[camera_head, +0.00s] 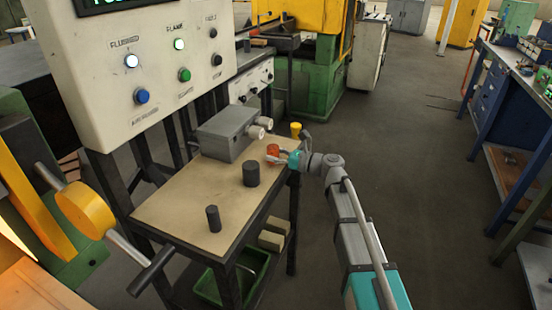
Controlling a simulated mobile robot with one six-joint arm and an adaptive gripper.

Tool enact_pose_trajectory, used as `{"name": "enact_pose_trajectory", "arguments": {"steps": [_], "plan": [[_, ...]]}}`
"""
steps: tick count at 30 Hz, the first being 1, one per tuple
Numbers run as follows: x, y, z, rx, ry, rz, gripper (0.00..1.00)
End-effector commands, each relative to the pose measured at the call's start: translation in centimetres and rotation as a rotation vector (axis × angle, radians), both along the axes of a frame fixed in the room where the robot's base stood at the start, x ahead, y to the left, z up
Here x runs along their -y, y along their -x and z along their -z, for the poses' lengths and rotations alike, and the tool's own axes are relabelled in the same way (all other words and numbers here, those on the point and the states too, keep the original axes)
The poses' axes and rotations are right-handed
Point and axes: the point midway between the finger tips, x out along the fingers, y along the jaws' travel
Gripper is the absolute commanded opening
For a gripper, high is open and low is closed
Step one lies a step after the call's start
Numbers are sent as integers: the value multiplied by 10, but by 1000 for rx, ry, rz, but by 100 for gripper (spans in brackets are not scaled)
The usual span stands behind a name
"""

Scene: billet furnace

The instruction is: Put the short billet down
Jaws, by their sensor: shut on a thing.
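My gripper (280,156) is at the right end of the bench, beyond the dark cylinders. It is shut on a small orange-red piece (272,149), which looks like the short billet. The piece is over or on the bench top (180,188) near its far right edge; I cannot tell whether it touches the surface. A wide dark cylinder (251,174) stands upright on the bench, left of and nearer than my gripper. A thinner dark cylinder (213,219) stands upright closer to the near edge.
A grey box (226,134) with pale round fittings sits at the bench's back. A yellow cup-like thing (296,130) is just beyond my gripper. A control panel (140,70) rises at left. A yellow round handle part (85,209) is at lower left. Bench space between the cylinders is clear.

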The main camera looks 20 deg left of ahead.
Motion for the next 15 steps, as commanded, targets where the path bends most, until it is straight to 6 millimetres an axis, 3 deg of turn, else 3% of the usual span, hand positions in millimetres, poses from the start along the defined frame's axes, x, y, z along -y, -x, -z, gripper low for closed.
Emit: {"name": "enact_pose_trajectory", "arguments": {"steps": [12,13,15], "plan": [[0,0,2,-1,-2,0,0],[0,0,2,0,0,0,59],[0,0,2,0,0,0,72]]}}
